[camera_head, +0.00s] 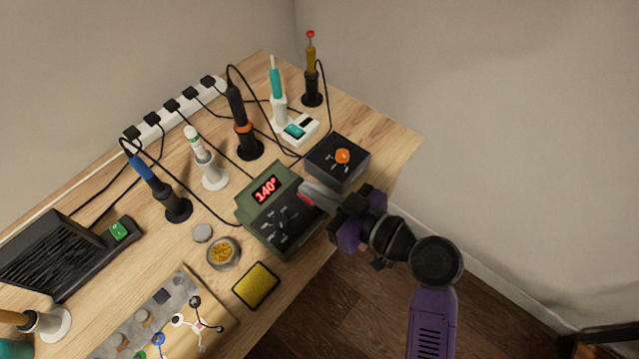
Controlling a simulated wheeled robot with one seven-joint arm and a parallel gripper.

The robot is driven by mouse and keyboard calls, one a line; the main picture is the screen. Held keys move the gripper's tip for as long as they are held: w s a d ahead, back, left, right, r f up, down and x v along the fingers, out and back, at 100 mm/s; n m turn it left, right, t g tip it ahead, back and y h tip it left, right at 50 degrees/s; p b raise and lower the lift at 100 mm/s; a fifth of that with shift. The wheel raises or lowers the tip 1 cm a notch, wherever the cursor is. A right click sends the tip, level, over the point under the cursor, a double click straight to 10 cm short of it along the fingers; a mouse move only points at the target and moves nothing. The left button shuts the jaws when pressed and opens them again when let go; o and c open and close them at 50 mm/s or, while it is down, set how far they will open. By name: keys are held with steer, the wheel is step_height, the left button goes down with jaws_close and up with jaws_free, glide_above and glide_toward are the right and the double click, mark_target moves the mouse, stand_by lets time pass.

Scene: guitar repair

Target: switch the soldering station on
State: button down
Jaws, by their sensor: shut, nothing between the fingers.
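The soldering station (283,234) is a dark green box near the right part of the workbench. Its display (266,189) is lit and reads 140° in red. Contact cannot be told. My fingers hide part of the station's right end.
A black box with an orange knob (342,156) stands close behind my gripper. Upright irons in holders, including an orange-banded one (241,125), stand behind the station. A tin (223,253) and yellow sponge (256,286) lie in front. Cables run to a white power strip (175,113).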

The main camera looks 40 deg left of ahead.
steer(key=shift+f, duration=0.3)
steer(key=shift+f+b, duration=0.4)
steer(key=shift+b, duration=0.35)
steer(key=shift+a+r+p, duration=0.15)
steer(key=shift+r+p, duration=0.55)
steer(key=shift+r, duration=0.65)
steer(key=shift+a+r+p, duration=0.15)
steer(key=shift+r+p, duration=0.55)
steer(key=shift+r, duration=0.6)
steer(key=b+v, duration=0.1)
steer(key=v, duration=0.8)
steer(key=shift+d+r, duration=0.25)
steer(key=shift+r, duration=0.1)
